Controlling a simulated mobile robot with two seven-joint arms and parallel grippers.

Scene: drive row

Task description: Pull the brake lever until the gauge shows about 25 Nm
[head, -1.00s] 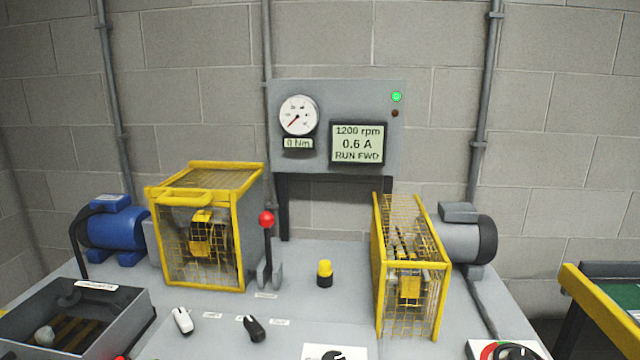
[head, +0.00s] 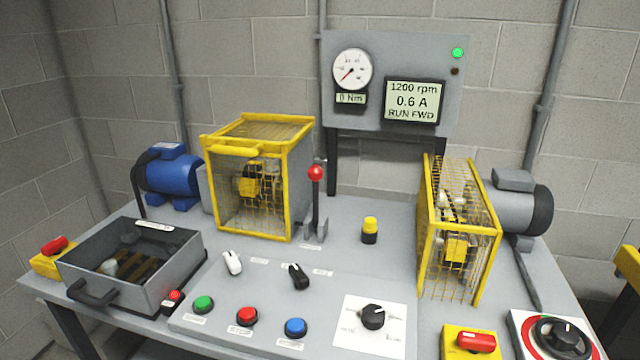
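The brake lever (head: 316,200) is a dark upright rod with a red ball knob (head: 316,173), standing in a grey bracket right of the left yellow cage. The round white gauge (head: 352,70) on the grey panel has its red needle at the low end. The small display under it (head: 351,99) reads 0 Nm. The larger display (head: 411,101) reads 1200 rpm, 0.6 A, RUN FWD. Neither of my grippers is in the head view.
Yellow mesh cages (head: 262,180) (head: 452,235) flank the lever and a yellow-topped black knob (head: 370,230). In front are two toggle switches, green, red and blue buttons, and a black dial (head: 373,316). An open grey box (head: 185,270) stands at left. A blue motor (head: 172,175) sits behind it.

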